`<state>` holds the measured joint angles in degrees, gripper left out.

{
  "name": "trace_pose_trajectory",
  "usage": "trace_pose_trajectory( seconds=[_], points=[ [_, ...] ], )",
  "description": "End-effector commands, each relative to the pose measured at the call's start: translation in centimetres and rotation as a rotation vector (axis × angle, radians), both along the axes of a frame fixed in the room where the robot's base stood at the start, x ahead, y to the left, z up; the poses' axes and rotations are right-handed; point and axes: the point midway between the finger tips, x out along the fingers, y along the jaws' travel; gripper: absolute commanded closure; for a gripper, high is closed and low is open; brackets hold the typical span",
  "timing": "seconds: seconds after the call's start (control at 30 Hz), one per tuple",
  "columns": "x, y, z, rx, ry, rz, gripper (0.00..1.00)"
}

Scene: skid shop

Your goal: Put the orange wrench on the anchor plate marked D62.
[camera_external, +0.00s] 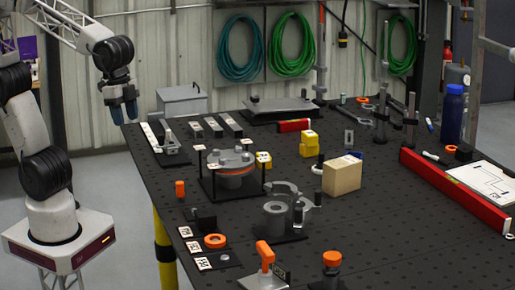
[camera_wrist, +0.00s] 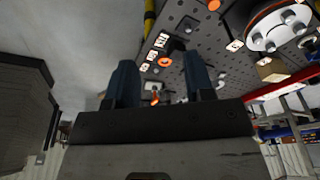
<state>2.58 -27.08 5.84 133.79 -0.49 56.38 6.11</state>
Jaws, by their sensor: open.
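My gripper (camera_external: 123,113) is high off the table's left back corner, with its fingers hanging down. In the wrist view its two dark blue fingers (camera_wrist: 160,80) stand apart with nothing between them. I cannot pick out an orange wrench for certain. White marked cards (camera_external: 193,247) sit along the left edge; I cannot make out D62.
The black perforated table (camera_external: 400,225) holds a flanged fixture (camera_external: 232,165), a grey clamp-like part (camera_external: 276,213), a cardboard box (camera_external: 342,175) and yellow blocks (camera_external: 309,144). A long red level (camera_external: 455,188) lies at right, near a blue bottle (camera_external: 453,113). The right front is mostly clear.

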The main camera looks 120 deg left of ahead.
Motion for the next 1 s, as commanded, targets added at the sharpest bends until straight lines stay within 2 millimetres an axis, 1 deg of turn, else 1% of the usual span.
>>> trace_pose_trajectory(
  seconds=[0.03, 0.2, 0.3, 0.4, 0.5, 0.6, 1.0],
  points=[
    [-1.6, 0.3, -0.5, -0.003, -0.006, 0.015, 0.51],
    [-5.9, 1.0, -2.5, -0.012, -0.021, 0.068, 0.51],
    [-7.9, 1.2, -3.6, -0.016, -0.029, 0.094, 0.51],
    [-9.2, 1.4, -4.3, -0.019, -0.034, 0.111, 0.51],
    [-10.0, 1.5, -4.8, -0.021, -0.037, 0.122, 0.51],
    [-10.3, 1.5, -5.0, -0.021, -0.038, 0.126, 0.51],
    [-10.3, 1.5, -5.0, -0.021, -0.038, 0.126, 0.51]
  ],
)
